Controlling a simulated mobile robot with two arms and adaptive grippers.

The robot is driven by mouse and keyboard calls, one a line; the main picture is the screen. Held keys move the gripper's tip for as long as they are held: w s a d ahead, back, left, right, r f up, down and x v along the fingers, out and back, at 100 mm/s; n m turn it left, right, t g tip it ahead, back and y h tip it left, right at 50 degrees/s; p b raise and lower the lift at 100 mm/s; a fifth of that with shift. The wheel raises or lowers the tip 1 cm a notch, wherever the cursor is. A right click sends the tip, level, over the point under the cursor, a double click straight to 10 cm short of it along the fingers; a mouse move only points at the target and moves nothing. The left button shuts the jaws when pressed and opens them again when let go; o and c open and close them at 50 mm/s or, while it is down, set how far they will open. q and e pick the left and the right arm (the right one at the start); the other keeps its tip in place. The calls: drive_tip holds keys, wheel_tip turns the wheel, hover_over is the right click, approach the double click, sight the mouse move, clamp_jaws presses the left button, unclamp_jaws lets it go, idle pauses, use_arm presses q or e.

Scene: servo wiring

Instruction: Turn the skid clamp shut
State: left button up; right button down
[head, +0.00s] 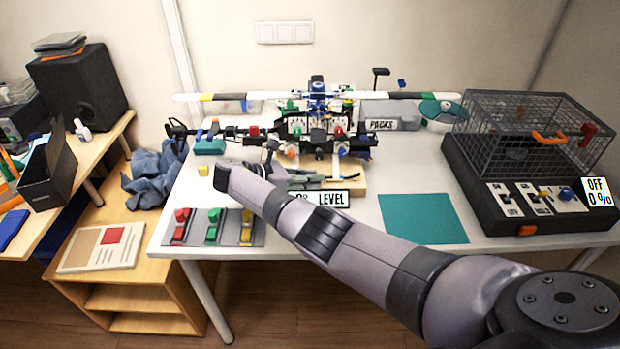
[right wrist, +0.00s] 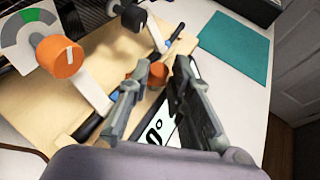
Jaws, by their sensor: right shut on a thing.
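The model helicopter (head: 318,128) stands on a wooden base (head: 350,184) in the middle of the white table. In the right wrist view the wooden base (right wrist: 75,105) carries a black skid tube with white clamp bars. A large orange knob (right wrist: 62,57) with a white mark sits left of my fingers. A smaller orange clamp knob (right wrist: 143,71) shows between the fingers, partly hidden by the left finger. My right gripper (right wrist: 160,82) is closed around this area, at the base's edge. In the head view its fingers are largely lost among the helicopter's parts. My left gripper is not in view.
A level sign (head: 322,198) stands at the base's front. A switch panel (head: 213,227) lies front left and a teal mat (head: 423,218) right. A wire cage (head: 535,130) on a black unit fills the right end. A blue cloth (head: 155,175) lies left of the table.

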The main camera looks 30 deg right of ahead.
drive_tip(key=c, duration=1.5)
unclamp_jaws()
drive_tip(key=shift+w, duration=0.15)
drive_tip(key=shift+r, duration=0.1)
drive_tip(key=shift+v, duration=6)
drive_tip(key=shift+c, duration=0.4)
